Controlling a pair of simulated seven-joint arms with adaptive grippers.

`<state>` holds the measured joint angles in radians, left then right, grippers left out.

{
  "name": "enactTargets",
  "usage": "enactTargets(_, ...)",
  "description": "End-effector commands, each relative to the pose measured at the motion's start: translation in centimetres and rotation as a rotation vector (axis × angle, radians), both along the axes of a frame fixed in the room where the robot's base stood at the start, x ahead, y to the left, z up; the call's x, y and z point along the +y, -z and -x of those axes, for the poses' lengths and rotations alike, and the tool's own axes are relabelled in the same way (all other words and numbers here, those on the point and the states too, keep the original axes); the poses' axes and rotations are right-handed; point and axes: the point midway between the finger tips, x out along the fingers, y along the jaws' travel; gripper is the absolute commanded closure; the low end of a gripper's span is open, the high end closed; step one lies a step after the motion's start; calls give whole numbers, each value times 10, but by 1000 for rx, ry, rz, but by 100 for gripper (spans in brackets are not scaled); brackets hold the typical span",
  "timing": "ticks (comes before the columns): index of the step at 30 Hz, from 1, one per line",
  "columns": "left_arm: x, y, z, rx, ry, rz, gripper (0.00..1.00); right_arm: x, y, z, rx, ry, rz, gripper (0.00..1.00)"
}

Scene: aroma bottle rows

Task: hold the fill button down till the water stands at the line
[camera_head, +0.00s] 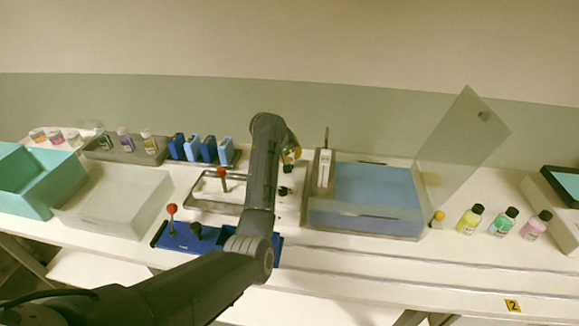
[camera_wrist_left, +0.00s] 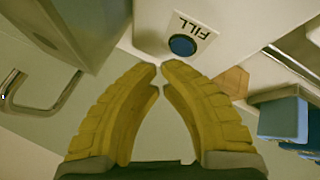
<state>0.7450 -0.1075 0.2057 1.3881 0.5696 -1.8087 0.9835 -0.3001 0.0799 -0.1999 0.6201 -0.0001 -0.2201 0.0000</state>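The fill button (camera_wrist_left: 182,45) is a round blue cap in a dark ring on a white plate marked FILL (camera_wrist_left: 197,28), in the left wrist view. My left gripper (camera_wrist_left: 160,68) has its yellow fingertips drawn together, with nothing between them. The tips appear just short of the button, with a small gap in the picture. In the head view the left gripper (camera_head: 290,154) is partly hidden by my arm, and I cannot make out the button there. A clear tank (camera_head: 415,229) holds blue water (camera_head: 375,185). I cannot make out the line. My right gripper is not in view.
A clear raised lid (camera_head: 465,140) leans at the tank's right. Yellow, green and pink bottles (camera_head: 503,222) stand further right. Left are a blue base with a red-knobbed lever (camera_head: 171,208), a metal tray (camera_head: 215,207), blue blocks (camera_head: 209,149) and teal and pale boxes.

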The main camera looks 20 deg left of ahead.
Motion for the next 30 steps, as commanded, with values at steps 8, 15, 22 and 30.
enactTargets(8, 0, -2, 0, -1, 0, 0, 100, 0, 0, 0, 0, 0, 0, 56)
enactTargets(15, 0, -20, -1, -3, 1, 0, 100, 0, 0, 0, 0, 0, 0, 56)
enactTargets(22, 0, -39, -1, -3, 0, 1, 100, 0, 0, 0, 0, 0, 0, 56)
enactTargets(30, 0, -50, 0, -1, 0, 0, 100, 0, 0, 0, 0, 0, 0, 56)
